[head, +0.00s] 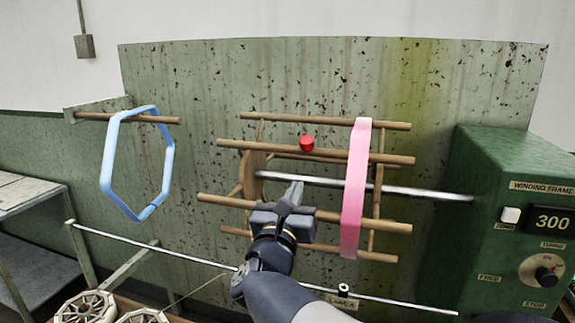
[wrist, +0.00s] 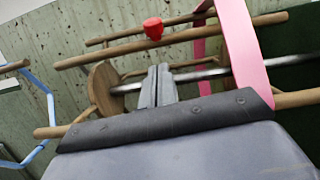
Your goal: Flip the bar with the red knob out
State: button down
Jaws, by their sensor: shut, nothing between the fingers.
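The red knob (head: 307,143) sits at the upper middle of a wooden winding reel, on or just by one of its long bars (head: 330,155). In the wrist view the red knob (wrist: 153,28) stands above the fingers. My gripper (head: 293,195) is in front of the reel, below the knob and apart from it. Its fingers (wrist: 157,85) are shut together with nothing between them. They point up toward the metal shaft and cover part of it. A pink band (head: 355,190) loops around the reel's bars toward the right end.
A blue band (head: 110,170) hangs from a wooden peg (head: 155,119) at left. A green machine box (head: 490,210) with a dial and a 300 display stands at right. A thin metal rod (head: 390,301) crosses low in front. Spoked wheels (head: 85,308) lie at lower left.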

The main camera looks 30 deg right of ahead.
aim_at(303, 146)
jog(key=p+x, duration=0.3)
jog(key=x, duration=0.7)
jog(key=shift+p, duration=0.35)
jog(key=shift+s+a+r+b, duration=0.2)
jog(key=shift+a+r+b, duration=0.15)
jog(key=shift+b, duration=0.8)
jog(key=shift+s+a+r+b, duration=0.2)
jog(key=shift+s+a+r, duration=0.05)
jog(key=shift+r, duration=0.45)
jog(key=shift+s+a+r+b, duration=0.2)
jog(key=shift+a+r+b, duration=0.05)
jog(key=shift+r, duration=0.45)
jog(key=shift+s+a+r+b, duration=0.2)
jog(key=shift+s+a+r, duration=0.05)
jog(key=shift+r, duration=0.45)
